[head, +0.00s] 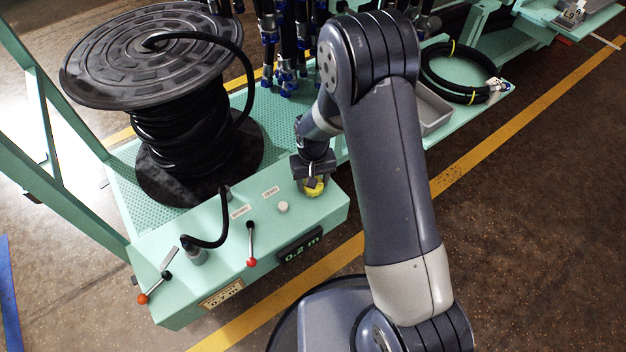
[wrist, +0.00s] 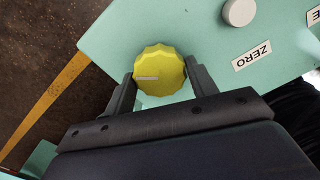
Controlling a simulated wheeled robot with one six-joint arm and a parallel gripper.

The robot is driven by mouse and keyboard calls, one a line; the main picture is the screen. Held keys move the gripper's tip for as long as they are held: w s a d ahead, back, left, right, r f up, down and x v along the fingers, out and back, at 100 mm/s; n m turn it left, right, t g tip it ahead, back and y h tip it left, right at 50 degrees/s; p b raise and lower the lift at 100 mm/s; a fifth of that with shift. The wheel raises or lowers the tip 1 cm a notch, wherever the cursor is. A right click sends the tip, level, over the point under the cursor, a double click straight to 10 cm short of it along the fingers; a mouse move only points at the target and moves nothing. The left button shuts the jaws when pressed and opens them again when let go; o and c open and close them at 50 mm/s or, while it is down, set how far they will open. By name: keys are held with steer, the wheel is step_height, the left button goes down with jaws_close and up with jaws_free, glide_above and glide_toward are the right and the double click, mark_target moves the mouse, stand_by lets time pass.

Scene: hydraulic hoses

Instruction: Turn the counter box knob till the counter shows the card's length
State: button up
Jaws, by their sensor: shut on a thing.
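The yellow knob (wrist: 160,68) sits on the counter box, with my gripper (wrist: 158,82) shut on it, one finger on each side. In the head view my gripper (head: 314,180) reaches down over the knob (head: 313,188) and partly hides it. The counter box (head: 322,209) is pale green. Its dark display (head: 300,247) on the front face reads 0.2 m. The card (head: 222,296) on the front face, to the left, seems to read 0.7 m; its smaller upper line is too small to tell.
A white round button (head: 283,207) stands near the ZERO label (head: 271,192). A red-tipped lever (head: 251,245) and an orange-tipped lever (head: 155,288) stick out from the box. A hose reel (head: 150,55) stands behind. A coiled hose (head: 455,78) lies at right.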

steer(key=shift+n, duration=3.2)
stand_by(3.9)
steer(key=o, duration=1)
steer(key=shift+c, duration=0.2)
